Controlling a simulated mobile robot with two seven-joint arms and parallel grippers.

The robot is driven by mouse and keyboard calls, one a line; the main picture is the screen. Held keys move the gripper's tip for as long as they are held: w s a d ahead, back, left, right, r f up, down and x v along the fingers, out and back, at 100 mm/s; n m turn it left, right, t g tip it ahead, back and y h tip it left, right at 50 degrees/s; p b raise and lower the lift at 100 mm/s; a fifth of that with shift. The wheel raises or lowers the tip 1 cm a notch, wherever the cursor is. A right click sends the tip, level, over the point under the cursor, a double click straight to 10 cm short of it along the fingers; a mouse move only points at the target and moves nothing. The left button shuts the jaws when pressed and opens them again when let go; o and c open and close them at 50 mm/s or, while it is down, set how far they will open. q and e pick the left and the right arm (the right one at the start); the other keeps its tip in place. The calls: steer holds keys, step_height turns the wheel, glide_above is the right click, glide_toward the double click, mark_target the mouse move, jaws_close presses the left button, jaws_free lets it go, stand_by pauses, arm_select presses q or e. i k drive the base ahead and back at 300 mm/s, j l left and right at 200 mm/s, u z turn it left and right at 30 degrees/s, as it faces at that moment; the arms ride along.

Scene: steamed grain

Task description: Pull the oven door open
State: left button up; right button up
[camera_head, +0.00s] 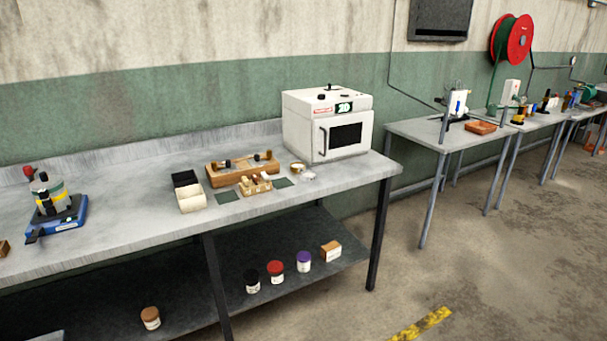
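The oven (301,112) is a white box with a small display on its upper front. It stands at the back right end of the grey workbench. Its door (347,137) has a dark window and looks closed against the body. A dark vertical handle (322,141) runs along the left side of the door. Neither of my grippers shows in the head view, so I cannot see whether they are open or shut.
The workbench (125,180) holds a wooden tray (226,176), a white box (191,199) and a blue-based device (59,222). Small items lie before the oven. Jars (276,271) stand on the lower shelf. Open floor (440,255) lies at the front right.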

mark_target(338, 135)
steer(key=i+l+u, duration=0.1)
steer(key=i, duration=0.5)
steer(key=i+l+u, duration=0.1)
steer(key=i, duration=0.55)
